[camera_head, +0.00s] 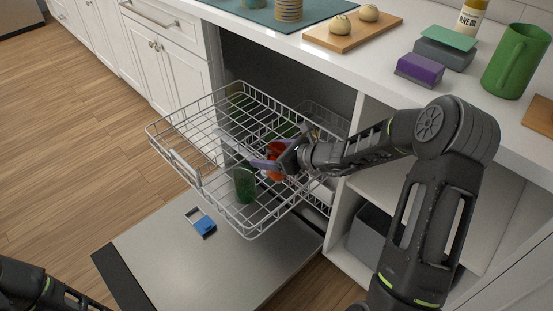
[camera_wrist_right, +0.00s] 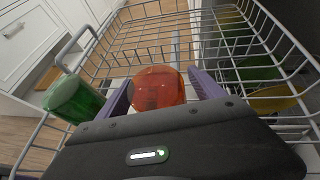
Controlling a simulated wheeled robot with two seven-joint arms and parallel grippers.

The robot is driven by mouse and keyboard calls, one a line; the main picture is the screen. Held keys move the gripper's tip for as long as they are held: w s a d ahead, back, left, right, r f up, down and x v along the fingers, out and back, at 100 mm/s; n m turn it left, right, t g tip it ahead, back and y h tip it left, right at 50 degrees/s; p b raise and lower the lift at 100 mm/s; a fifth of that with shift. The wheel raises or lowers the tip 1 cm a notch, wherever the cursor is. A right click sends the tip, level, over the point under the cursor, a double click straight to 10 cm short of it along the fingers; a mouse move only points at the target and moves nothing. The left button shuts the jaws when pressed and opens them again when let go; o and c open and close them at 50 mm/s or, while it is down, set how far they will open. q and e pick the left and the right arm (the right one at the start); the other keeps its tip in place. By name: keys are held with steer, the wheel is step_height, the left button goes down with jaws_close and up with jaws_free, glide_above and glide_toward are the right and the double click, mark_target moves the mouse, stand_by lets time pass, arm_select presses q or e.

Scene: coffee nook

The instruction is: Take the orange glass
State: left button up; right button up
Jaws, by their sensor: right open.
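The orange glass (camera_wrist_right: 157,90) is round and see-through and stands in the dishwasher's upper wire rack (camera_head: 170,125). In the head view the orange glass (camera_head: 271,175) is partly hidden by my right gripper (camera_head: 268,161). In the right wrist view the purple fingers of my right gripper (camera_wrist_right: 162,88) are open, one on each side of the glass. I cannot tell whether they touch it. My left arm shows only at the lower left of the head view, and its gripper is out of the picture.
A green glass (camera_head: 245,184) stands left of the orange one, close to the left finger; it also shows in the wrist view (camera_wrist_right: 73,98). Green and yellow dishes (camera_wrist_right: 272,98) sit at the right. The open dishwasher door (camera_head: 165,250) lies below. A counter (camera_head: 400,95) is above.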

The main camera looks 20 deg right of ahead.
steer(key=shift+c, duration=0.3)
steer(key=c, duration=1.6)
steer(key=shift+r, duration=0.15)
step_height(320, 180, up, 10)
steer(key=p, duration=0.3)
